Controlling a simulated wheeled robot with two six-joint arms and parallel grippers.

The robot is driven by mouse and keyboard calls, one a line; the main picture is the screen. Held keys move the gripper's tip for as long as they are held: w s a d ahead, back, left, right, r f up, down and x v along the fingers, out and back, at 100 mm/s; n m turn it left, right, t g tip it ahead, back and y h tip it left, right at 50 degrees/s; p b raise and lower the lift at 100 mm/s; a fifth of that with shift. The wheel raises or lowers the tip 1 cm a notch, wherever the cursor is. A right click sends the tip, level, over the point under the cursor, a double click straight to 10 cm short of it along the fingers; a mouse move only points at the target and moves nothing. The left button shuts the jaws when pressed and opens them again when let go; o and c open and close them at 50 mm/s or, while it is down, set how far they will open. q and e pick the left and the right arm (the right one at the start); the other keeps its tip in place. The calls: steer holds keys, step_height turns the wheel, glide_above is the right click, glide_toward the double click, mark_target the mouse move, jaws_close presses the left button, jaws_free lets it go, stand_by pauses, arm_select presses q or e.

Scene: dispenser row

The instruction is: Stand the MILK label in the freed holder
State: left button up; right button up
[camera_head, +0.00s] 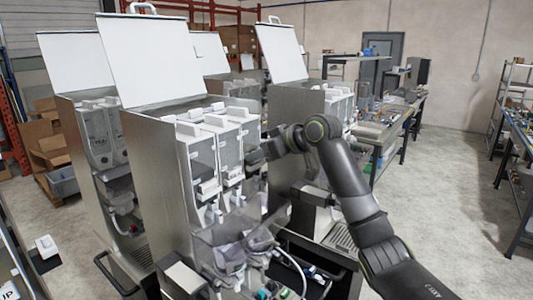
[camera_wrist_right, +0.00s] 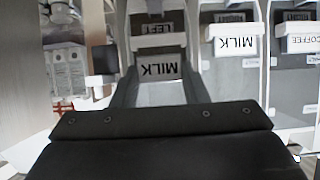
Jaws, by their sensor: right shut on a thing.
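My right gripper (camera_head: 257,157) reaches the front of the middle dispenser (camera_head: 180,170). In the wrist view its two fingers (camera_wrist_right: 157,85) are shut on a white MILK label (camera_wrist_right: 160,68), which appears upside down in the picture. The held label is in front of a holder marked LEFT (camera_wrist_right: 158,28). I cannot tell whether the label touches that holder. Another MILK label (camera_wrist_right: 233,42) stands in the holder beside it, to the right in the wrist view. My left gripper is not in view.
A COFFEE label (camera_wrist_right: 308,44) stands farther right in the wrist view. More steel dispensers stand on both sides, one on the left (camera_head: 95,150) and one on the right (camera_head: 300,115). Clear tubs (camera_head: 240,250) hang low on the middle dispenser's front. Concrete floor (camera_head: 450,190) is free at the right.

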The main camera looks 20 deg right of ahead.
steer(key=shift+a+f, duration=0.15)
steer(key=shift+f, duration=0.15)
steer(key=shift+f, duration=0.45)
stand_by(0.3)
steer(key=o, duration=1)
steer(key=shift+f, duration=0.1)
steer(key=shift+s+d+b, duration=0.15)
steer(key=shift+d+b, duration=0.05)
steer(key=shift+b, duration=0.45)
steer(key=b+v, duration=0.2)
steer(key=v, duration=0.3)
steer(key=b+v, duration=0.3)
steer(key=v, duration=0.3)
steer(key=b+v, duration=0.3)
steer(key=v, duration=0.3)
steer(key=shift+d+r, duration=0.2)
steer(key=shift+r, duration=0.2)
